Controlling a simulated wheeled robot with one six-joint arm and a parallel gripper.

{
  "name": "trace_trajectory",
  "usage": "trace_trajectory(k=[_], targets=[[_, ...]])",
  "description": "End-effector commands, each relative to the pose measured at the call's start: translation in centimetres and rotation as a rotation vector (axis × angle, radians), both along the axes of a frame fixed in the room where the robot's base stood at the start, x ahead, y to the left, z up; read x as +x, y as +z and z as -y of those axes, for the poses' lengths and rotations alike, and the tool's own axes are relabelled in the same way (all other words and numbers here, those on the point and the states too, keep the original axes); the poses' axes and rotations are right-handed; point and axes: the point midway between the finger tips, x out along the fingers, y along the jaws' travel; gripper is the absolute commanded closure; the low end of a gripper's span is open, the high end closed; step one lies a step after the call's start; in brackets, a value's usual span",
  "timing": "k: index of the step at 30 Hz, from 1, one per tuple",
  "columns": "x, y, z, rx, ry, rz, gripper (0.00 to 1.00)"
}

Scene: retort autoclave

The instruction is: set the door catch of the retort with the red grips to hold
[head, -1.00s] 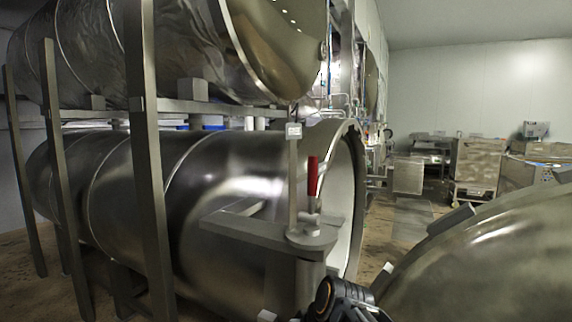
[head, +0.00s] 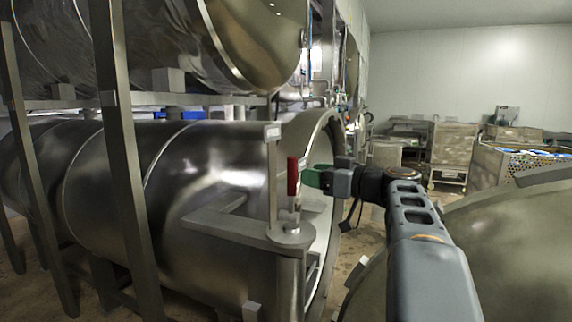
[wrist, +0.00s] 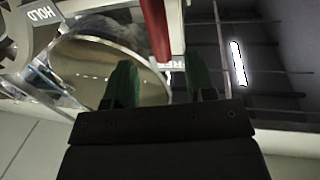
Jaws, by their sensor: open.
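The door catch has an upright red grip (head: 293,176) on a short stem above a round metal plate (head: 290,236), beside the open mouth of the lower retort (head: 205,160). My gripper (head: 309,177) has green fingers and is just right of the red grip, pointing at it. In the wrist view the open fingers (wrist: 159,66) are apart, with the lower end of the red grip (wrist: 155,28) ahead, roughly between them. No grasp shows. A HOLD label (wrist: 42,14) is at the upper left there; another label is partly hidden behind the grip.
A thin post with a small pale plate (head: 272,132) stands just left of the grip. The domed door (head: 500,250) is at the right, below my arm. A second retort (head: 170,45) lies above. Carts and crates (head: 452,150) stand at the back right.

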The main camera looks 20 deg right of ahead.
Motion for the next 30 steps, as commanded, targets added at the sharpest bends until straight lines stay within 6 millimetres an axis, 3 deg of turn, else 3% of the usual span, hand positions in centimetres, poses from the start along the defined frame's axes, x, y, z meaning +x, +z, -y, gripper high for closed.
trace_trajectory(k=[6,13,30], targets=[[3.6,0.3,-2.3,0.002,0.004,-0.004,0.49],[6.2,0.2,-3.8,0.002,0.001,-0.003,0.49],[7.3,-0.1,-4.4,0.001,-0.002,-0.003,0.52]])
